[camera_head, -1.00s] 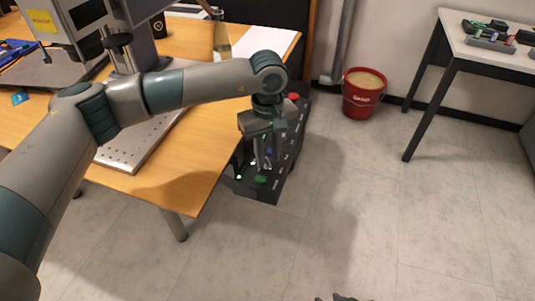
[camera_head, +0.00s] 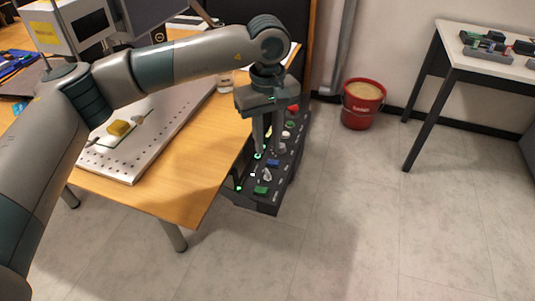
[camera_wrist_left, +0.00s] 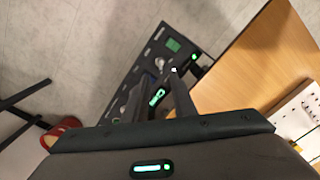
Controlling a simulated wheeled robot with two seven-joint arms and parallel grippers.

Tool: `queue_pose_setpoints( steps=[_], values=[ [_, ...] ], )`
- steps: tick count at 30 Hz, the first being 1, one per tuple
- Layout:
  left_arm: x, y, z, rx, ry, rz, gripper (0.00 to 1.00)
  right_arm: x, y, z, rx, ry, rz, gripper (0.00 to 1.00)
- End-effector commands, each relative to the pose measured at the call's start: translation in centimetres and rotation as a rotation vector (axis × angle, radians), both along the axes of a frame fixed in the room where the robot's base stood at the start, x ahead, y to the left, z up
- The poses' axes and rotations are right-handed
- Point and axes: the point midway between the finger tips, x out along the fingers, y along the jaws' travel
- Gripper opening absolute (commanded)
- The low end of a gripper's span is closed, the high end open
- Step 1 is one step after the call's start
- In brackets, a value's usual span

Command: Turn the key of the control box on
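The control box (camera_head: 262,208) is a long black panel with buttons and lit green lamps, beside the table's right edge. A small silver piece that looks like the key (camera_head: 267,174) sits near its front end, between a blue button (camera_head: 272,163) and a green square button (camera_head: 261,190). It is also in the left wrist view (camera_wrist_left: 159,62); its turn angle is too small to tell. My left gripper (camera_head: 267,153) points down over the panel, just behind the key. Its fingers are apart with nothing held, a lit green button showing between them in the wrist view (camera_wrist_left: 157,97). My right gripper is out of view.
The wooden table (camera_head: 205,190) borders the box on the left, with a perforated metal plate (camera_head: 130,170) and a yellow block (camera_head: 119,128) on it. A red bucket (camera_head: 362,105) and a side table (camera_head: 480,70) stand to the right. The floor in front is clear.

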Motion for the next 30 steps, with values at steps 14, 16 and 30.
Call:
queue_pose_setpoints(
  steps=[14,16,30],
  values=[
    [0.0,0.0,7.7,0.0,-0.001,0.0,0.24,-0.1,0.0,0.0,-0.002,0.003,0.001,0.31],
    [0.0,0.0,8.0,0.0,-0.001,0.0,0.24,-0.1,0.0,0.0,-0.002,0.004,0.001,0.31],
    [0.0,0.0,8.3,0.0,0.0,-0.001,0.24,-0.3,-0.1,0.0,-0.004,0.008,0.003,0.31]
  ],
)
